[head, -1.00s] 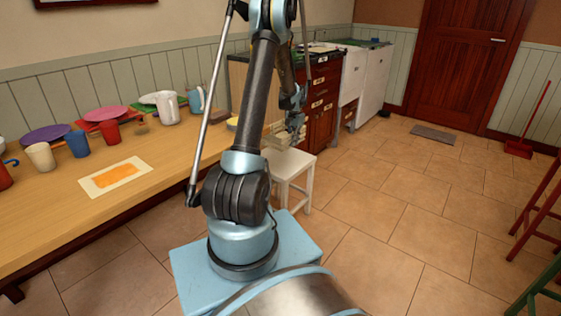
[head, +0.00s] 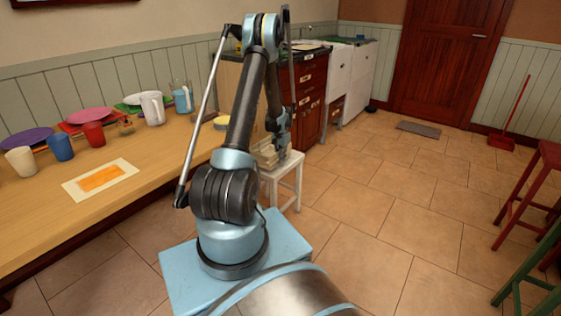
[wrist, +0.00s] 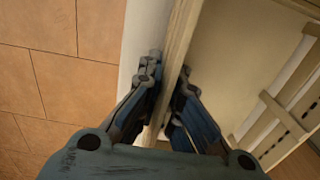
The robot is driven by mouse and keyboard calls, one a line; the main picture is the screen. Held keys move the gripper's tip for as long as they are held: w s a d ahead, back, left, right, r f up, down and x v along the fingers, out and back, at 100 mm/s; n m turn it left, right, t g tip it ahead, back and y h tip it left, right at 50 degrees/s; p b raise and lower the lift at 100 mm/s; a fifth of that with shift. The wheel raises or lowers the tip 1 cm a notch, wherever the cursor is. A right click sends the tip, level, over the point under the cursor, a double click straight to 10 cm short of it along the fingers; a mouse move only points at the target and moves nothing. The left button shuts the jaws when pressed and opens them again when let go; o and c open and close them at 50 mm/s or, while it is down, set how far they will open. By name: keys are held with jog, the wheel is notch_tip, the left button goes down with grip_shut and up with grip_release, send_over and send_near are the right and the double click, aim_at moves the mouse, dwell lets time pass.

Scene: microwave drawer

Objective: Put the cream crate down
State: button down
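The cream crate (head: 266,155) is at the white stool (head: 285,177) beside the wooden counter, partly hidden by my arm in the head view. It looks level and low over the seat; I cannot tell whether it fully rests there. In the wrist view, one wall of the crate (wrist: 183,30) runs between the two fingers of my gripper (wrist: 168,75), which sit close against both sides of it. The crate's inside (wrist: 235,60) looks empty where visible. The white stool (wrist: 140,35) shows left of the wall. My gripper (head: 281,146) is small in the head view.
The wooden counter (head: 125,165) on the left carries cups, plates and a white pitcher (head: 152,107). Dark red drawers (head: 312,90) and white cabinets (head: 350,80) stand behind the stool. The tiled floor to the right is open; red and green stools (head: 540,190) stand at the far right.

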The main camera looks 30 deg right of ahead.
jog(key=shift+f, duration=0.6)
jog(key=c, duration=1.8)
grip_release()
notch_tip(320, 180, up, 12)
jog(key=shift+s+r, duration=0.1)
